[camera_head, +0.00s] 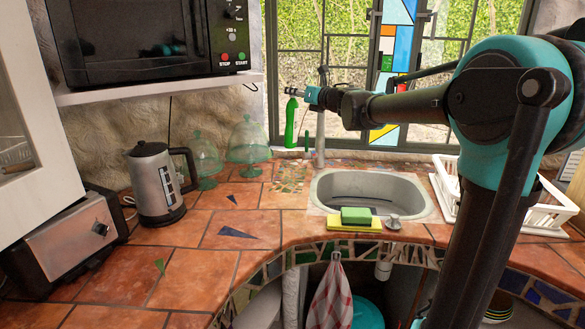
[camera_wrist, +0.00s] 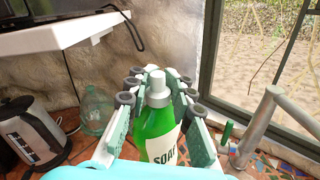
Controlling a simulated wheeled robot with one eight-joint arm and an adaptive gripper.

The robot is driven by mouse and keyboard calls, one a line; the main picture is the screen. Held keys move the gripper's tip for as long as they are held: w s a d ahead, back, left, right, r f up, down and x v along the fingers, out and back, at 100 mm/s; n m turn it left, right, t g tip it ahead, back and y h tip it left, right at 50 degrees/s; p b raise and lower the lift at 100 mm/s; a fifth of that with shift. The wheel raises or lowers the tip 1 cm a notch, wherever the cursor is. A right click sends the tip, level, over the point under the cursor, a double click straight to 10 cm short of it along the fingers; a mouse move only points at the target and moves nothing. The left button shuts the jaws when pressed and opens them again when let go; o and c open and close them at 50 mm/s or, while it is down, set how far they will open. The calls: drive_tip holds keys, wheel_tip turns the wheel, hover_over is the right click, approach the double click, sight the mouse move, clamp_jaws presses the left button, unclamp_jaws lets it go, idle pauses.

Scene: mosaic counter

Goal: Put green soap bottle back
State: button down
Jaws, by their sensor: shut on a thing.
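The green soap bottle (camera_wrist: 157,128) has a white cap and a white label reading "SOAP". In the wrist view it stands between the two fingers of my gripper (camera_wrist: 155,95), which are shut on it around its upper part. In the head view my gripper (camera_head: 298,93) is at the bottle's top, left of the faucet. The bottle (camera_head: 291,123) looks upright there, in front of the window's lower left corner. Its base is near the back edge of the counter; I cannot tell if it touches the surface.
The faucet (camera_head: 322,120) stands just right of the bottle, behind the sink (camera_head: 370,192). Glass domes (camera_head: 249,140) and a kettle (camera_head: 157,185) stand left. A microwave shelf (camera_head: 150,90) hangs above left. A white dish rack (camera_head: 445,180) is right. The tiled counter between is mostly clear.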

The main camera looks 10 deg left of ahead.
sight(294, 144)
wheel_tip(294, 144, down, 18)
drive_tip(key=shift+f, duration=0.25)
drive_tip(key=c, duration=1.3)
unclamp_jaws()
drive_tip(key=shift+d, duration=0.1)
drive_tip(key=v, duration=1.2)
